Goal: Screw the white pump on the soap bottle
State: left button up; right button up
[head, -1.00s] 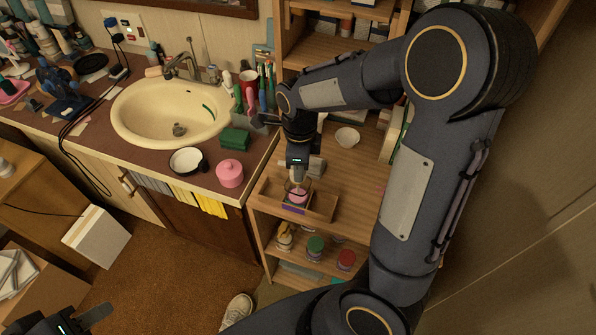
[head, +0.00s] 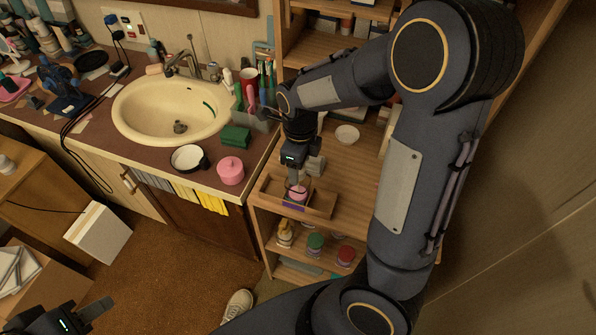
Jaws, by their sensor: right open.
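A small pink object (head: 298,191), apparently the soap bottle seen from above, stands in a shallow wooden tray (head: 322,208) on the shelf unit. My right gripper (head: 297,183) points down directly over it, with its fingers open around or just above its top. I cannot tell whether the fingers touch it. The white pump cannot be made out; the gripper hides the bottle's top. My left gripper (head: 98,309) is at the bottom left, away from the shelf and partly cut off by the frame. Its jaw opening is not clear.
Left of the tray, the counter (head: 140,148) holds a sink (head: 160,120), a pink lidded jar (head: 230,171), a green box (head: 235,136) and a black-rimmed bowl (head: 188,158). A white bowl (head: 347,134) sits behind the tray. Jars stand on the shelf below.

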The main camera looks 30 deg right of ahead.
notch_tip(320, 180, up, 8)
jog(key=shift+f, duration=0.1)
dwell(0.4)
jog(key=shift+s+n, duration=0.3)
jog(key=shift+n, duration=0.1)
jog(key=s+a+r+n+t+y, duration=0.1)
jog(key=s+a+n+t+y, duration=0.1)
jog(key=s+n, duration=0.6)
jog(key=s+a+r+n+t+y, duration=0.1)
jog(key=s+n, duration=0.6)
jog(key=n, duration=1)
jog(key=a+r+t, duration=0.1)
jog(key=t, duration=0.1)
jog(key=shift+s+r+n+t+y, duration=0.15)
jog(key=shift+s+n+t+y, duration=0.15)
jog(key=shift+s+t+y, duration=0.1)
